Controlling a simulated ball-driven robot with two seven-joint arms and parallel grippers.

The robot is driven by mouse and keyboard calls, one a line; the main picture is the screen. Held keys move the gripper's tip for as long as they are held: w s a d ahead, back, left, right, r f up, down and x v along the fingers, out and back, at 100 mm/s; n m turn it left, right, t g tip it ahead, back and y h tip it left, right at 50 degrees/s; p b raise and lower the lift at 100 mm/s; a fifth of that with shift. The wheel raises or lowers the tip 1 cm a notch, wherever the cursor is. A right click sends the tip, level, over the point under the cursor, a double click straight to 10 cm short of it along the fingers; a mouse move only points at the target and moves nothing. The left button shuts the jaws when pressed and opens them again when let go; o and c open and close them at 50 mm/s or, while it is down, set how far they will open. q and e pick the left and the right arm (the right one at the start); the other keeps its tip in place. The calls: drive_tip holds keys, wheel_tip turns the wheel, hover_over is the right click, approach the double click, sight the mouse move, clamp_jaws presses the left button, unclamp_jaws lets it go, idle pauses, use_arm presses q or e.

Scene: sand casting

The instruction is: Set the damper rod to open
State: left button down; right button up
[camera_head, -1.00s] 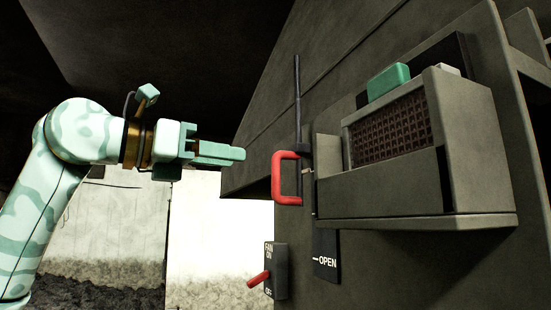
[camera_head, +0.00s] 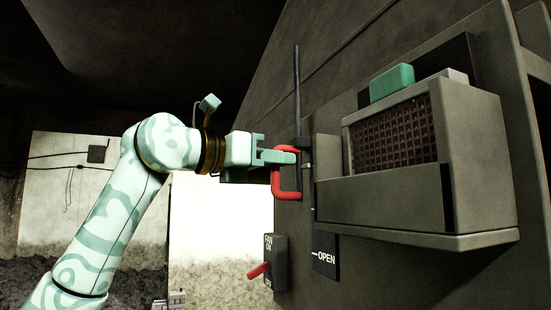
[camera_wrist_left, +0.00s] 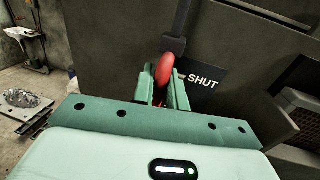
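The damper rod (camera_head: 297,90) is a dark upright bar on the grey furnace wall, with a red D-shaped handle (camera_head: 286,195) at its lower end. The handle is well above the OPEN label (camera_head: 324,258). In the left wrist view, the red handle (camera_wrist_left: 164,72) is beside the SHUT label (camera_wrist_left: 203,79). My left gripper (camera_head: 290,157) is at the upper part of the handle. Its green fingers (camera_wrist_left: 163,90) lie on either side of the red bar; whether they press on it is unclear. My right gripper is not in view.
A fan switch (camera_head: 275,262) with a red lever is below the handle. To the right, a grey box (camera_head: 420,200) with a dark mesh and green block juts out from the wall. Left of the furnace is open room.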

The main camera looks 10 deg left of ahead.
use_arm(q)
wheel_tip(320, 180, down, 15)
drive_tip(key=b, duration=1.1)
drive_tip(key=shift+d, duration=0.1)
drive_tip(key=c, duration=1.5)
unclamp_jaws()
drive_tip(key=shift+r, duration=0.1)
